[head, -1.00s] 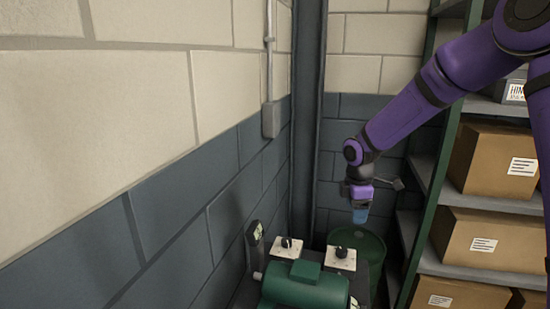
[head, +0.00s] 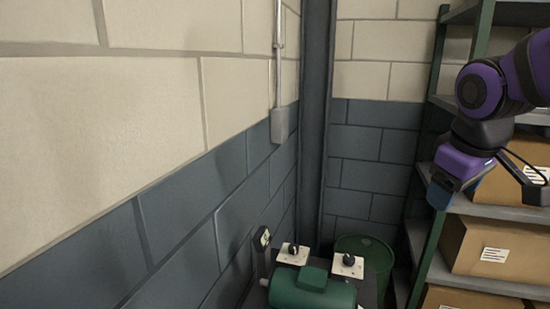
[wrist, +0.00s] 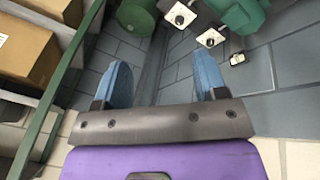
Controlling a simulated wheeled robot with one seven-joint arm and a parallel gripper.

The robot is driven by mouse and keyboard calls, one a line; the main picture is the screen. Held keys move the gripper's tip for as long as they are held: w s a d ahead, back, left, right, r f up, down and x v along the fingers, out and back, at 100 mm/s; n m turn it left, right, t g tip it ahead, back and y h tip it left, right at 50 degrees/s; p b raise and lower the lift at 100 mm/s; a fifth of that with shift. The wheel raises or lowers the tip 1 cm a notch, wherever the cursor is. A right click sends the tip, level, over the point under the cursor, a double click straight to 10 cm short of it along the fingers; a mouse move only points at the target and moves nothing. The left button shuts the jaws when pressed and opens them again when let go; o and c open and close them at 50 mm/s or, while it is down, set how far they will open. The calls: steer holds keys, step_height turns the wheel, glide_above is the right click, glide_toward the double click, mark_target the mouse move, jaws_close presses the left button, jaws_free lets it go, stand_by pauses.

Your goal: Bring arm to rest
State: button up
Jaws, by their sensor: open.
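My purple arm is folded up at the right of the head view. My gripper (head: 440,193) hangs in front of the shelf, well up and to the right of the green machine. In the wrist view its two blue fingers (wrist: 163,85) stand wide apart with nothing between them. The green casing (head: 313,288) sits at the bottom of the head view, and it also shows at the top of the wrist view (wrist: 238,12). Two white plates with black knobs (head: 347,264) stand behind it. My gripper touches none of these.
A green shelf rack (head: 424,215) with cardboard boxes (head: 487,248) stands at the right, close behind my gripper in the head view. A green drum (head: 376,252) stands in the back corner. A brick wall (head: 150,130) with a grey conduit box (head: 280,125) runs along the left.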

steer(key=s+r+m+t+y, duration=0.1)
steer(key=s+m, duration=0.4)
steer(key=s, duration=0.6)
steer(key=shift+s+d+t, duration=0.15)
steer(key=shift+d+t, duration=0.15)
steer(key=shift+d, duration=0.15)
